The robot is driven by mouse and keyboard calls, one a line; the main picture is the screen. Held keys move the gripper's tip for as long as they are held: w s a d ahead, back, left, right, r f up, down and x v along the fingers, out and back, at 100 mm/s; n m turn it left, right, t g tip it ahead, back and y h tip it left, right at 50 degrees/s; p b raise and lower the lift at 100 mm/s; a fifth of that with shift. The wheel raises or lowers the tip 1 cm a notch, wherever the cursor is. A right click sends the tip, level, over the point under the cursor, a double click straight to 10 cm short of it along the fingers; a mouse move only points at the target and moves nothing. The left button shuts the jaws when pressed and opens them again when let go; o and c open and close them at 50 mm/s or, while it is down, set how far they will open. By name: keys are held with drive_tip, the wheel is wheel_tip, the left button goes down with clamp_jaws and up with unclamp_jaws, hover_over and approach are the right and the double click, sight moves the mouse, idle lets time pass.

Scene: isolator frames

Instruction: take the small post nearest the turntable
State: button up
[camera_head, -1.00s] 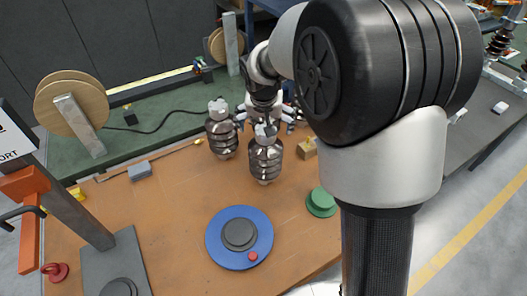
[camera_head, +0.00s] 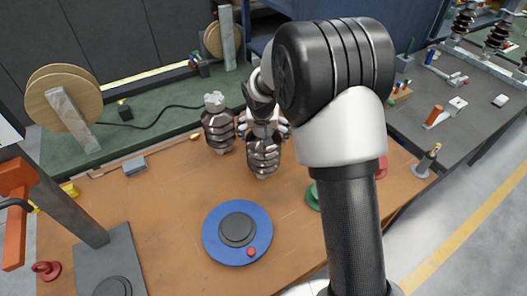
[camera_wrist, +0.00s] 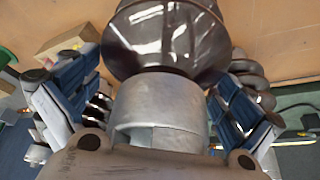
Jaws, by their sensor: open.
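The small post nearest the turntable (camera_head: 263,160) is a dark, glossy ribbed insulator standing upright on the brown table. The blue turntable (camera_head: 208,240) with its grey hub lies in front of it. My gripper (camera_head: 265,128) is around the post's top. In the wrist view the post's metal cap (camera_wrist: 165,105) sits between the two open fingers, with the dark ribs (camera_wrist: 170,40) beyond it. Gaps seem to show on both sides, but contact is hard to judge. A second similar post (camera_head: 217,130) stands just to the left; its ribs also show behind the right finger in the wrist view (camera_wrist: 250,72).
A green round piece (camera_head: 313,197) lies right of the turntable, partly hidden by my arm. A wooden block (camera_wrist: 68,40) shows in the wrist view. The table between turntable and posts is clear.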

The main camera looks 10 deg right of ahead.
drive_tip(key=shift+r, duration=0.1)
drive_tip(key=shift+c, duration=0.4)
drive_tip(key=c, duration=1.6)
drive_tip(key=shift+w+r, duration=0.15)
drive_tip(key=shift+r, duration=0.1)
drive_tip(key=shift+c, duration=0.4)
drive_tip(key=shift+r, duration=0.1)
